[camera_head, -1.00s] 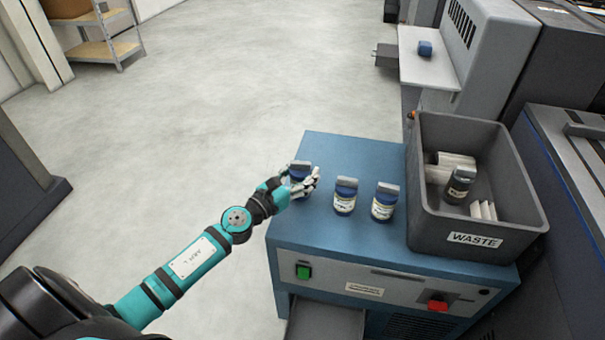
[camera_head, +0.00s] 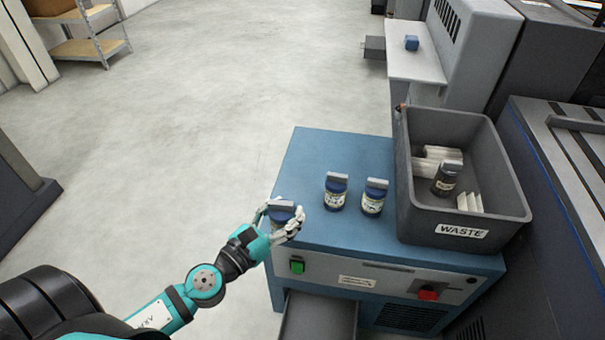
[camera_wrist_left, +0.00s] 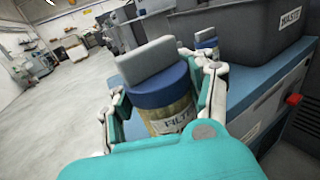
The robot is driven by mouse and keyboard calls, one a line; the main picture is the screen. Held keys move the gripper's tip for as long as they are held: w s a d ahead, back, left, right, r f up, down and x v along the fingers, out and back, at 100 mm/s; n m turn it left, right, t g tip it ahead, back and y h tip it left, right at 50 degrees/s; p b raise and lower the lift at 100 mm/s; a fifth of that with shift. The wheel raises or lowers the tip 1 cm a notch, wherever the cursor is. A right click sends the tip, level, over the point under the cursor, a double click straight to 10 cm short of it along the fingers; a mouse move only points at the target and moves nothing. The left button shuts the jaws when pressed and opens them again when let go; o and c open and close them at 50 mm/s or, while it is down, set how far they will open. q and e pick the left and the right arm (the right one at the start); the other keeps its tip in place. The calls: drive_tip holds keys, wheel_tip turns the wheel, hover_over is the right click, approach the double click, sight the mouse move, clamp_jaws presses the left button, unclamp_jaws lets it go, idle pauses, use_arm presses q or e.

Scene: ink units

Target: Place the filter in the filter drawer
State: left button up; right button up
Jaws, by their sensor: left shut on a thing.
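My left gripper (camera_head: 279,220) is shut on a filter (camera_head: 281,211), a jar-like piece with a blue collar and grey top tab. In the left wrist view the fingers (camera_wrist_left: 160,105) wrap both sides of the filter (camera_wrist_left: 163,87), and its label is partly covered. Two similar filters stand upright on the blue cabinet: one in the middle (camera_head: 336,192) and one to its right (camera_head: 374,197). An open grey drawer (camera_head: 318,318) juts from the cabinet's lower front, below and right of my left gripper; its inside is only partly in view. My right gripper is out of view.
The blue cabinet (camera_head: 315,150) has a green button (camera_head: 297,266) and a red switch (camera_head: 428,292) on its front. A grey WASTE bin (camera_head: 455,232) holding a dark jar and pale pieces stands at its right. Open floor lies left.

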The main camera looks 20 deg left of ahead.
use_arm(q)
drive_tip(key=shift+s, duration=0.2)
drive_tip(key=shift+w+d+r, duration=0.2)
drive_tip(key=shift+d+r, duration=0.1)
drive_tip(key=shift+r, duration=0.45)
drive_tip(key=d+r+n+y, duration=0.3)
drive_tip(key=d+r+y, duration=0.1)
drive_tip(key=r, duration=0.2)
drive_tip(key=s+r+p, duration=0.7)
drive_tip(key=r+p, duration=0.6)
drive_tip(key=p, duration=0.4)
drive_tip(key=shift+a+r, duration=0.2)
drive_tip(key=shift+r, duration=0.1)
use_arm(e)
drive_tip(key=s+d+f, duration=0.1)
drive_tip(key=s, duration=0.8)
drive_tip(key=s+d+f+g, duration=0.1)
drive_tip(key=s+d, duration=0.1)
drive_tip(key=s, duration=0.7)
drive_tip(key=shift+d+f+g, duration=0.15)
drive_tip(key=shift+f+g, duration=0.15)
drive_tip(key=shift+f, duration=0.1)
use_arm(q)
drive_tip(key=shift+s, duration=0.15)
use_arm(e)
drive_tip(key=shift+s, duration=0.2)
